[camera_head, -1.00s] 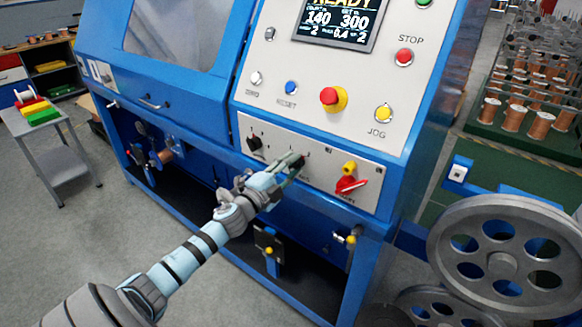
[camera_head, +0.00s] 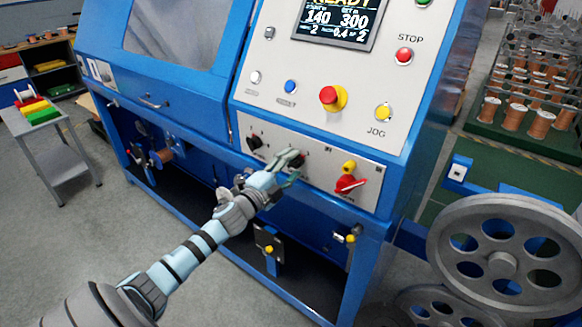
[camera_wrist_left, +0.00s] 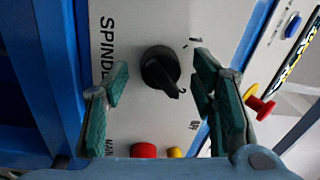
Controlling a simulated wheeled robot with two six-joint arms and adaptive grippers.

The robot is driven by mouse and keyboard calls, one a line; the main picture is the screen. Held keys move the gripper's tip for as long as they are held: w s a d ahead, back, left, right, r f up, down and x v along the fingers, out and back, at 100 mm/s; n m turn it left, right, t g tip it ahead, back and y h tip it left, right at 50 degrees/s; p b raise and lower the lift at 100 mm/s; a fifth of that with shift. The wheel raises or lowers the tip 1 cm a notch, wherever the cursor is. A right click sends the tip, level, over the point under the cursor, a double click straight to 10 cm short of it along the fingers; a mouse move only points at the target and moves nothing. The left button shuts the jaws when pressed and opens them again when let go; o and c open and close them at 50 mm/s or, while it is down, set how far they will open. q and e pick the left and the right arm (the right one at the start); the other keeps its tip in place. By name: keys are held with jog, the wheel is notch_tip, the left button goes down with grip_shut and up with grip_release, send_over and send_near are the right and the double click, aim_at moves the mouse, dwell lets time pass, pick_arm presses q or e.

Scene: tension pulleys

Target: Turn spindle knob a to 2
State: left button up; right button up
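A black spindle knob (camera_wrist_left: 160,70) sits on the pale panel in the left wrist view, beside lettering that reads "SPINDLE"; the rest of the label is hidden by a finger. Its pointer is toward the lower right of that view. My left gripper (camera_head: 291,167) is open, with its fingertips either side of this knob (camera_head: 298,160) and a little short of it; no contact shows. Another black knob (camera_head: 254,142) is to its left on the same panel in the head view. My right gripper is not in view.
A red switch (camera_head: 350,184) with a yellow button (camera_head: 348,167) above it is to the right of the knob. A red mushroom button (camera_head: 329,96) and a screen (camera_head: 337,20) are higher up.

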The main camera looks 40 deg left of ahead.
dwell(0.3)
pick_arm(q)
jog(key=n, duration=0.5)
jog(key=shift+y+b, duration=0.3)
jog(key=shift+b, duration=0.1)
jog(key=s+d+r+n+g+p, duration=0.1)
jog(key=s+d+n+p, duration=0.1)
jog(key=s+n, duration=1.2)
jog(key=s+a+f+g+y, duration=0.2)
jog(key=s+a+f+g, duration=0.1)
jog(key=f, duration=0.5)
jog(key=s+a+f+g+y, duration=0.2)
jog(key=s+a+f, duration=0.2)
jog(key=f, duration=0.5)
jog(key=s+a+f+g+y, duration=0.1)
jog(key=s+a+f+g, duration=0.2)
jog(key=a+f, duration=0.4)
jog(key=shift+s+f+g+y, duration=0.3)
jog(key=shift+s+f+y, duration=0.1)
jog(key=shift+s+f, duration=0.4)
